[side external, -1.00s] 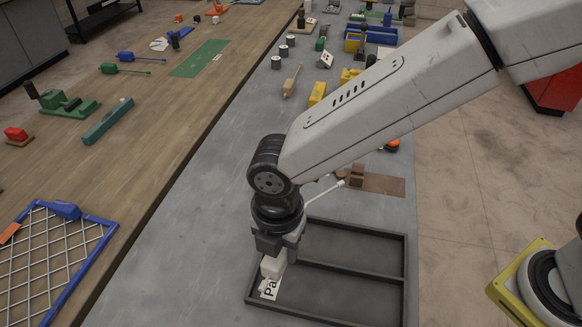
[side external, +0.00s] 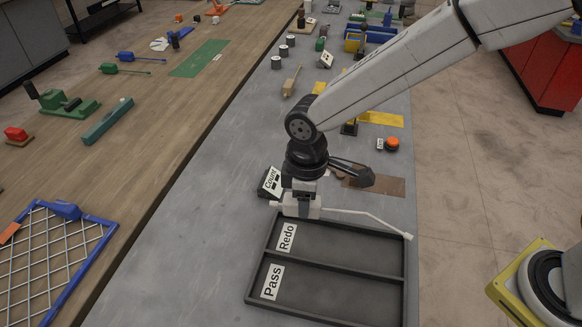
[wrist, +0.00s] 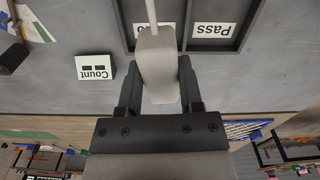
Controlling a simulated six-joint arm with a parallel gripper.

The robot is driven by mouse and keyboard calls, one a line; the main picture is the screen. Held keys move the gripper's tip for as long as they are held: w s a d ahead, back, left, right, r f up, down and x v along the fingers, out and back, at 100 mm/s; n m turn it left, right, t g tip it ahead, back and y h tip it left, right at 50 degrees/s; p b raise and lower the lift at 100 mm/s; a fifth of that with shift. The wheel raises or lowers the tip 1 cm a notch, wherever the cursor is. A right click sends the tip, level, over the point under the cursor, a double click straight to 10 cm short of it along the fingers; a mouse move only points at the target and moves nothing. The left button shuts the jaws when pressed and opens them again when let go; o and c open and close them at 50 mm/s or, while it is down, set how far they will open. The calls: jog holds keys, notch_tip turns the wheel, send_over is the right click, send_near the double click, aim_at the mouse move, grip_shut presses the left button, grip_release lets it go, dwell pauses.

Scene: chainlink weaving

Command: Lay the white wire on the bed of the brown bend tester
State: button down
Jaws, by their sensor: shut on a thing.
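The white wire (side external: 365,215) is a thin rod with a bend near its far tip and a pale block-shaped grip (wrist: 158,68) at its other end. My gripper (side external: 300,207) is shut on this grip, and the wire points right, above the back edge of the dark tray. In the wrist view the grip sits between the dark fingers and the rod runs up out of the picture. The brown bend tester (side external: 390,186) lies behind and to the right of my gripper. A dark shape beside my wrist covers part of it, so its bed is not clearly seen.
The dark two-compartment tray (side external: 405,285) has Redo (side external: 287,237) and Pass (side external: 272,282) labels. A Count sign (side external: 271,181) stands just left of my gripper. An orange button (side external: 393,142) sits behind the tester. Grey table at left of the tray is clear.

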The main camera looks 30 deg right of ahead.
jog(key=w+d+m, duration=0.3)
jog(key=d+m, duration=0.3)
jog(key=m, duration=3.1)
send_over(380, 184)
jog(key=shift+f, duration=1.35)
jog(key=shift+f, duration=0.2)
jog(key=shift+f, duration=3.7)
jog(key=shift+f, duration=0.65)
